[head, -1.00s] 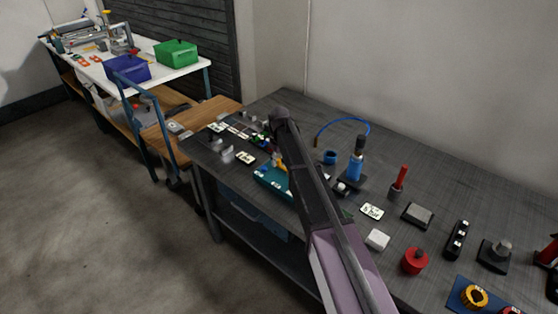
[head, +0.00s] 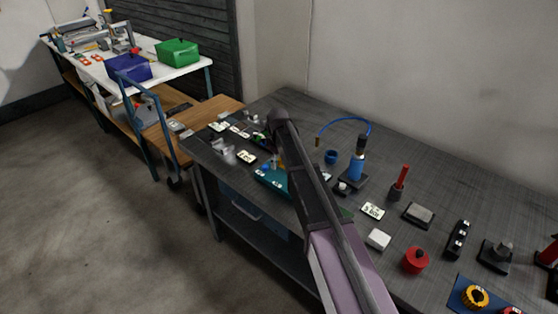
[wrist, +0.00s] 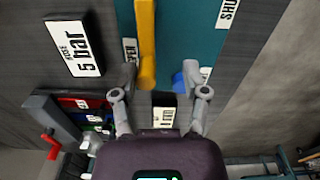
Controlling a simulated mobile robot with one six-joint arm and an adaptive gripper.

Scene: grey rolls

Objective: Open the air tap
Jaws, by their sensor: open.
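In the wrist view, the air tap shows as a yellow lever (wrist: 146,45) over a teal plate (wrist: 185,35). The lever runs from the top edge down between my fingers. An OPEN label is partly hidden beside it, and a SHUT label (wrist: 228,12) sits at the top right. My gripper (wrist: 161,76) is open, its fingertips on either side of the lever's lower end, the left one much closer. I cannot tell whether it touches. A blue knob-like part (wrist: 186,80) is by the right fingertip. In the head view, my arm partly covers the teal plate (head: 272,179).
A "5 bar" hose card (wrist: 74,48) lies left of the tap. A grey block with a red handle (wrist: 52,140) stands at lower left.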

